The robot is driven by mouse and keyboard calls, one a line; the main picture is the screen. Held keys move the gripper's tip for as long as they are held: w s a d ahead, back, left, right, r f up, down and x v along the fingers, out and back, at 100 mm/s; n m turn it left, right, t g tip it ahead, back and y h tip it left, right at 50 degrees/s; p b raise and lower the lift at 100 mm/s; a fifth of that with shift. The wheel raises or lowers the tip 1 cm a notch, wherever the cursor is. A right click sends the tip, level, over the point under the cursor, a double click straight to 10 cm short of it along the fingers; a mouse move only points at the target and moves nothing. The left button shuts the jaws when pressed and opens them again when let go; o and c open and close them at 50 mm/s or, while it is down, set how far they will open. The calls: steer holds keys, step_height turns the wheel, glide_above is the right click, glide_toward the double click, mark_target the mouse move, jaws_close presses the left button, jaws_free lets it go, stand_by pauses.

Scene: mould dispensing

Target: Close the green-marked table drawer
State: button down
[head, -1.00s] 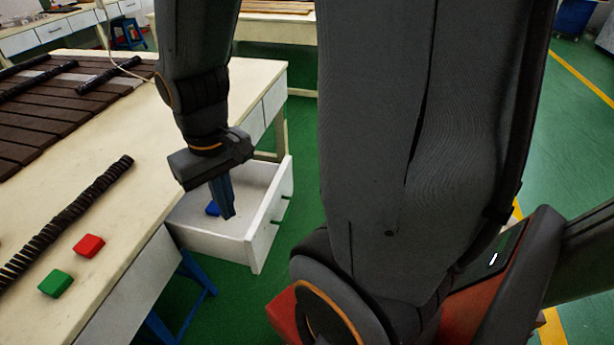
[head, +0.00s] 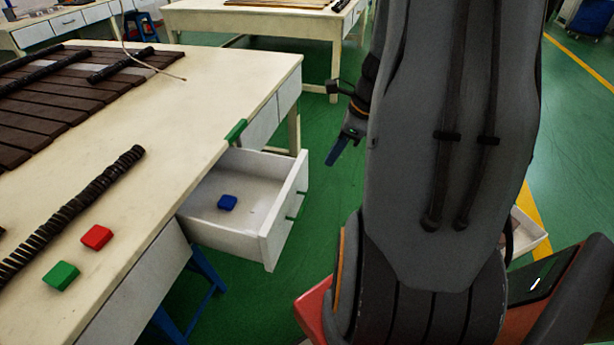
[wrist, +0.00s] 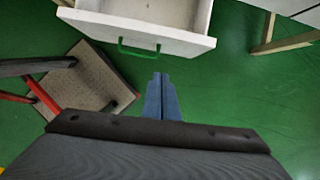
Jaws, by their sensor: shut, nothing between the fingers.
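A blue block (head: 227,202) lies inside the drawer. My gripper (head: 333,158) is shut and empty, in the open space to the right of the drawer front and apart from it. In the wrist view my gripper's blue fingers (wrist: 160,84) are together, just off the drawer front (wrist: 180,42) and its green handle (wrist: 138,48).
The cream tabletop (head: 180,120) carries a red block (head: 97,237), a green block (head: 61,275), a dark ribbed strip (head: 80,212) and brown slabs (head: 60,95). A stool-like object (wrist: 95,85) stands on the floor in the wrist view. Green floor lies right of the drawer.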

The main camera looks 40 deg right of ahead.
steer(key=w+a+f+b, duration=0.1)
steer(key=w+a+f, duration=0.3)
steer(key=f, duration=0.5)
steer(key=shift+w+f+m, duration=0.25)
steer(key=shift+w+m, duration=0.05)
steer(key=shift+w, duration=0.75)
